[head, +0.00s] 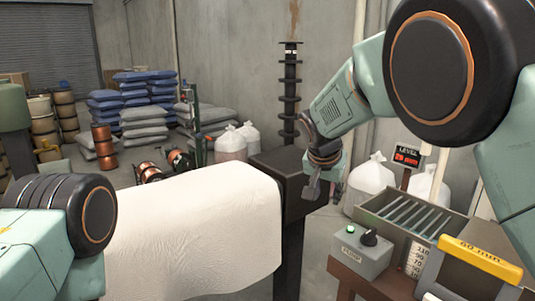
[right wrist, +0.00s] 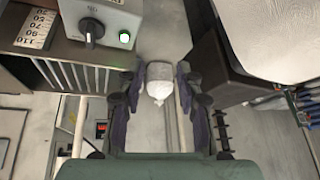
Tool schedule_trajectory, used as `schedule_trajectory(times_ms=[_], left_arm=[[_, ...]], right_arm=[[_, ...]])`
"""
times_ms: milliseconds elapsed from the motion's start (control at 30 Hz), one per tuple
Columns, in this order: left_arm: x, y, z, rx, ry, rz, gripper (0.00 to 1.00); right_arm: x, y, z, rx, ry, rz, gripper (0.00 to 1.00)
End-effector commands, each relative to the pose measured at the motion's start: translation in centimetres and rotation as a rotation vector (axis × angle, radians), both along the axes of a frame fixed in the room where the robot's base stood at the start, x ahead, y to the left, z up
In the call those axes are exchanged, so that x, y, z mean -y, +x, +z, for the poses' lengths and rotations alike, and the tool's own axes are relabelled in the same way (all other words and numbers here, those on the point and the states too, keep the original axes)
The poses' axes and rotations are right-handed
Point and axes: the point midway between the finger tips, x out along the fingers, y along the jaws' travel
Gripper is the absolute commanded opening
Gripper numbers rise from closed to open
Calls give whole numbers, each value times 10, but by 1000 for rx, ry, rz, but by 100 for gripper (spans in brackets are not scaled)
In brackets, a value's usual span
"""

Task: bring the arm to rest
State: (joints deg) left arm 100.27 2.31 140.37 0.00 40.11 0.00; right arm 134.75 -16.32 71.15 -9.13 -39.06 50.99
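My right arm comes in from the upper right in the head view. Its gripper (head: 316,182) points down beside the dark block (head: 277,188) at the end of the white-covered form (head: 190,235). In the right wrist view the two dark fingers of the gripper (right wrist: 161,88) stand apart with nothing between them. A white bag (right wrist: 159,80) shows beyond the gap, in the background. My left arm is at the lower left of the head view, and its gripper is out of view.
A control box (head: 362,251) with a knob and green button stands by a slatted metal tray (head: 405,215) and a yellow handle (head: 480,259) at right. White bags (head: 370,180) stand behind. Copper spools (head: 103,145) and stacked sacks (head: 143,122) are at the back left.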

Motion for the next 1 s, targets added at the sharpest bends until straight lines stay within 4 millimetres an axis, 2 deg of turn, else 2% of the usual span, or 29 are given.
schedule_trajectory(times_ms=[133,233,367,400,467,567,667,700,767,800,867,1000], left_arm=[[0,0,-2,0,0,-1,40],[0,0,-5,0,0,-1,40],[0,0,-11,0,0,0,40],[0,0,-13,0,0,0,40],[0,0,-16,0,0,0,40],[0,0,-21,0,0,0,40],[0,0,-27,0,0,0,40],[0,0,-29,0,0,-1,40],[0,0,-33,0,0,-1,40],[0,0,-35,0,0,0,40],[0,0,-39,0,0,0,40],[0,0,-48,0,0,0,40]], right_arm=[[5,-4,-40,23,-14,150,36],[12,-16,-84,31,-26,260,36],[24,-47,-148,26,-38,376,36],[28,-60,-168,20,-42,409,36],[34,-81,-196,12,-48,448,36],[45,-122,-239,-12,-54,500,36],[55,-170,-278,-45,-58,540,36],[59,-191,-293,-63,-58,552,36],[65,-224,-312,-91,-56,567,36],[69,-248,-324,-116,-53,574,36],[74,-283,-340,-154,-46,579,36],[83,-368,-367,-270,-9,561,36]])
